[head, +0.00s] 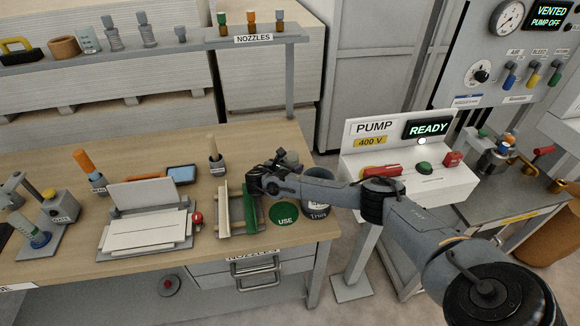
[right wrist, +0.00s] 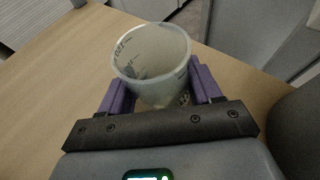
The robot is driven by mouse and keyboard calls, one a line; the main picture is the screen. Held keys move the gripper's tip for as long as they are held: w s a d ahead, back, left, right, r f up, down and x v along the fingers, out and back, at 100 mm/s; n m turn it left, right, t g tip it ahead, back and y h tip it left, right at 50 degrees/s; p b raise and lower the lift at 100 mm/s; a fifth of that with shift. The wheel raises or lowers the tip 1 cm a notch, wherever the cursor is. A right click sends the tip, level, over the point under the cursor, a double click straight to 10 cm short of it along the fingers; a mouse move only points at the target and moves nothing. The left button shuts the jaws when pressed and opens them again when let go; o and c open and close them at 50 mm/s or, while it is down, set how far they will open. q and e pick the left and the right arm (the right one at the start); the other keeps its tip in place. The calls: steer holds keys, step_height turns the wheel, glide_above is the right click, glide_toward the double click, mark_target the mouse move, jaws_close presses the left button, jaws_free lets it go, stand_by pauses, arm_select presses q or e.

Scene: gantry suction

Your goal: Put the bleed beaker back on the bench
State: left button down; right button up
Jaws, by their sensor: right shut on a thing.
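My right gripper (head: 272,172) is over the right part of the wooden bench (head: 262,134). In the right wrist view, its two purple fingers (right wrist: 162,92) are shut on the bleed beaker (right wrist: 150,62), a translucent, open-topped cup with dark markings. The bench top (right wrist: 55,85) shows behind the beaker; I cannot tell whether the beaker touches it. In the head view the beaker is hidden or too small to make out at the gripper. My left gripper is not in view.
A green USE disc (head: 284,213) and a dark round container (head: 316,207) are close to my right gripper. A rack with a green strip (head: 252,212) is beside it. A small post (head: 215,156) stands to the left. The pump panel (head: 400,150) stands right of the bench.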

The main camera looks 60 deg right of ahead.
steer(key=o, duration=1.1)
steer(key=shift+r, duration=0.1)
steer(key=shift+a+r, duration=0.1)
steer(key=shift+a, duration=0.1)
steer(key=p+v, duration=0.2)
steer(key=v, duration=0.7)
steer(key=shift+w+a+r, duration=0.1)
steer(key=shift+a, duration=0.2)
steer(key=shift+v, duration=0.9)
steer(key=shift+r, duration=0.1)
